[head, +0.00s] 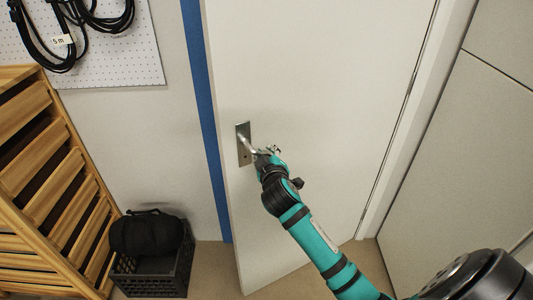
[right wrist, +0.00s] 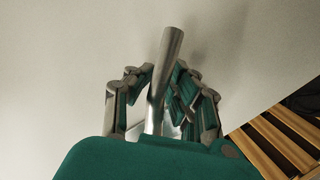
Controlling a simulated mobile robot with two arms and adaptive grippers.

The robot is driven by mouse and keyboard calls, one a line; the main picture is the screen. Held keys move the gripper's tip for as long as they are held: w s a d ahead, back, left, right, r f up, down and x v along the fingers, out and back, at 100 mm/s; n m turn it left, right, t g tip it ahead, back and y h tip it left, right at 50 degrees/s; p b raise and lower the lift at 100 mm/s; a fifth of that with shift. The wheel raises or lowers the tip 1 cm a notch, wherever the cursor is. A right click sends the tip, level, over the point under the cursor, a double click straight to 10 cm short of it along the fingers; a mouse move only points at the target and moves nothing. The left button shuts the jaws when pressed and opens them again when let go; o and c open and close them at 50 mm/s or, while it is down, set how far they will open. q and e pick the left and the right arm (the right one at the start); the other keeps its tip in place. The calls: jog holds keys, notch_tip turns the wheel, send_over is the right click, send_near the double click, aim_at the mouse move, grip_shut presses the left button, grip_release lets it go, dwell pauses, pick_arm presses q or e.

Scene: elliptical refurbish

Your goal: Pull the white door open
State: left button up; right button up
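The white door (head: 320,90) fills the middle of the head view. Its lower left corner stands out in front of the wall's base line, so it looks ajar, swung toward me. A metal lever handle (head: 246,144) on a plate sits near its left edge, and the lever slants down to the right. My right gripper (head: 266,156) is at the lever's end. In the right wrist view the handle bar (right wrist: 170,52) stands between the fingers of my right gripper (right wrist: 160,86), which look closed around it. The lower part of the bar is partly hidden. My left gripper is not in view.
A blue strip (head: 201,90) runs beside the door's left edge. A wooden slatted unit (head: 50,180) stands at the left. A dark crate (head: 150,278) with a black bag (head: 146,233) is on the floor left of the door. Grey panels (head: 465,150) stand at the right.

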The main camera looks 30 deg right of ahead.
jog(key=o, duration=0.4)
jog(key=v, duration=1.2)
jog(key=shift+f, duration=0.1)
jog(key=shift+c, duration=0.2)
